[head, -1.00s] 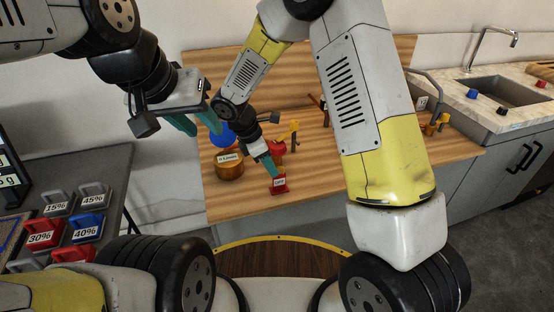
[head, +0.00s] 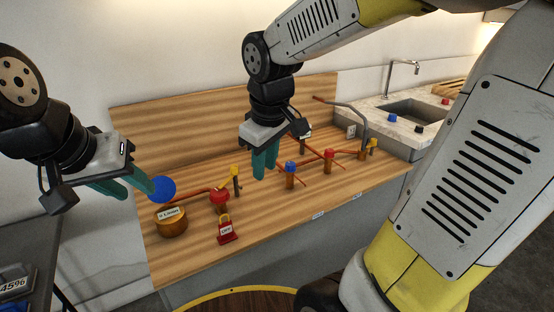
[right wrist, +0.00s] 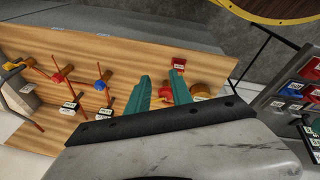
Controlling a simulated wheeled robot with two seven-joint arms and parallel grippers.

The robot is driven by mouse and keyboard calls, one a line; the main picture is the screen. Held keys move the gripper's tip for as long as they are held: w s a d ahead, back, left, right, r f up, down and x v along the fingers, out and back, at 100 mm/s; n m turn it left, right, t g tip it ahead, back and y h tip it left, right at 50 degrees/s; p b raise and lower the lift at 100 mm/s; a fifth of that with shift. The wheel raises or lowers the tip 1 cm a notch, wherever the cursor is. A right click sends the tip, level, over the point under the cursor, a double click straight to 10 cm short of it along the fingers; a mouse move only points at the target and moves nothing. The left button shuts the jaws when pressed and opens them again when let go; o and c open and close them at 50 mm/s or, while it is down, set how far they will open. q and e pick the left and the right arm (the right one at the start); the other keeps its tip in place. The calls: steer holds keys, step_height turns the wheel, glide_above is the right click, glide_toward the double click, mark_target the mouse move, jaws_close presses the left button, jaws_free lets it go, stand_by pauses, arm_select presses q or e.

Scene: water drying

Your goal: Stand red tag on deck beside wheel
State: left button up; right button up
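The red tag (head: 228,232), with a white label and a yellow shackle, stands upright on the wooden deck (head: 330,196), just in front of the red wheel (head: 220,197). In the right wrist view the tag (right wrist: 178,64) shows beyond the fingertips. My right gripper (head: 265,165) is open and empty, raised above the deck to the right of the tag and wheel. Its fingers (right wrist: 160,92) are spread apart in the right wrist view, with nothing between them touching.
A round labelled brass container (head: 172,222) stands left of the tag. A yellow-topped valve (head: 235,174), a blue valve (head: 291,168), another red valve (head: 328,155) and orange pipes occupy the deck's back and right. The front strip right of the tag is clear.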

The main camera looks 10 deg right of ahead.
steer(key=s+d+r+m+t+y, duration=0.2)
steer(key=s+d+r+m+t, duration=0.1)
steer(key=s+m, duration=0.4)
steer(key=shift+s+d+r, duration=0.25)
steer(key=shift+s+r, duration=0.2)
steer(key=shift+s, duration=0.05)
stand_by(0.6)
